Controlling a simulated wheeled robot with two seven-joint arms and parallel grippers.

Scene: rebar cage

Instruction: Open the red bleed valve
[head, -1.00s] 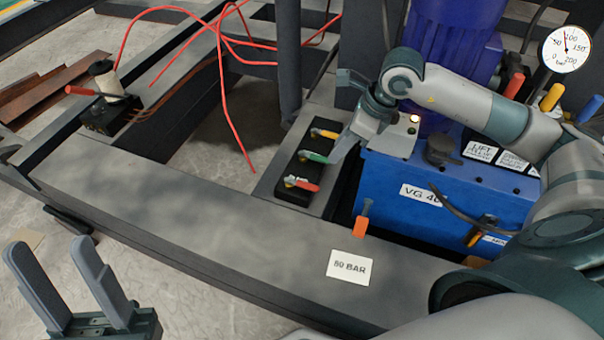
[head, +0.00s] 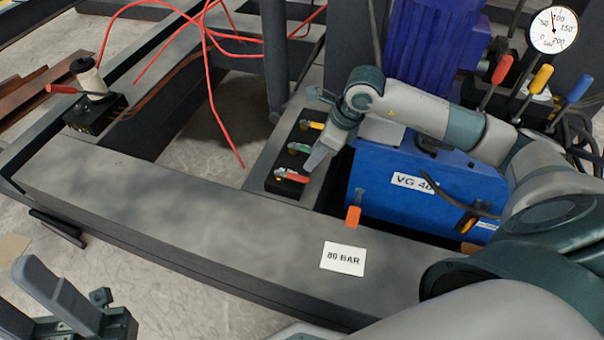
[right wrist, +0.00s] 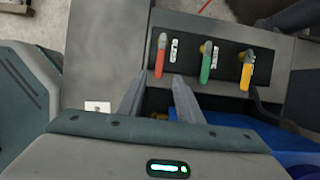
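The red valve handle (head: 291,174) is the nearest of three coloured handles on a black block in the head view. In the right wrist view the red handle (right wrist: 160,55) points down toward my right gripper (right wrist: 158,80). Its fingers are open, one to each side of the handle's line. The handle's end lies about between the tips; whether they touch it I cannot tell. In the head view my right gripper (head: 316,160) is just right of the red handle. My left gripper (head: 25,285) is open and empty at the lower left, partly cut off.
The green handle (head: 299,148) and yellow handle (head: 312,125) sit close by on the same block. A blue unit (head: 385,195) stands to the right, with a dial gauge (head: 553,30) behind. An "80 BAR" card (head: 343,258) lies on the dark beam (head: 200,220).

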